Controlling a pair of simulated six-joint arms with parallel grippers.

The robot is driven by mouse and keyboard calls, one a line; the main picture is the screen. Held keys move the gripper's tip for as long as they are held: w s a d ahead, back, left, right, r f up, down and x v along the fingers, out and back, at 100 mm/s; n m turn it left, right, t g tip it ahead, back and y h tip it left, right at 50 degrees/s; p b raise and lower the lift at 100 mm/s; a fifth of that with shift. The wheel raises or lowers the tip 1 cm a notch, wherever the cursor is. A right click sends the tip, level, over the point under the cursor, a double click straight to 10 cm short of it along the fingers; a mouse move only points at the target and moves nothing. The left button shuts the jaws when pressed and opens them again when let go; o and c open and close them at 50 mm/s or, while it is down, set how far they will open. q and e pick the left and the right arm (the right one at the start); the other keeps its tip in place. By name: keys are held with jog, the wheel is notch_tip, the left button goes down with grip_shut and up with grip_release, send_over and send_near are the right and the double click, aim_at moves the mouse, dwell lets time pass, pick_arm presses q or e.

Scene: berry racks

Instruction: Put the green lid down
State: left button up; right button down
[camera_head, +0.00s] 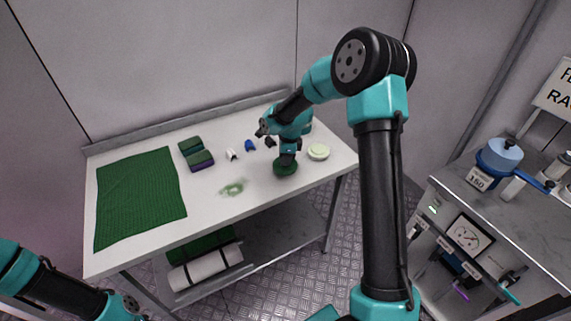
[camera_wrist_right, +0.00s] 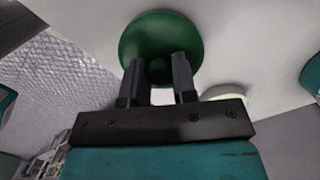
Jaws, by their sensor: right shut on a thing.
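The green lid (camera_head: 285,168) is a dark green disc at the right part of the white table (camera_head: 230,211). My right gripper (camera_head: 287,157) is above it, pointing down. In the right wrist view the lid (camera_wrist_right: 160,35) lies just beyond the fingers, and my right gripper (camera_wrist_right: 160,75) is shut on its small centre knob. I cannot tell whether the lid touches the table. My left arm shows at the lower left of the head view; its gripper (camera_head: 128,306) is small and partly cut off, and its fingers are unclear.
A pale green round dish (camera_head: 318,151) stands close to the right of the lid. A green smear (camera_head: 233,188) lies to its left. A dark green cloth (camera_head: 140,198) covers the left part.

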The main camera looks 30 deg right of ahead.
jog(key=shift+w+d+f, duration=0.15)
jog(key=shift+w, duration=0.1)
jog(key=shift+f, duration=1.65)
jog(key=shift+f, duration=0.15)
jog(key=c, duration=0.9)
grip_release()
jog(key=r, duration=0.8)
jog(key=d+r, duration=0.1)
jog(key=r, duration=0.3)
jog(key=shift+s+d+r, duration=0.1)
jog(key=shift+s, duration=0.3)
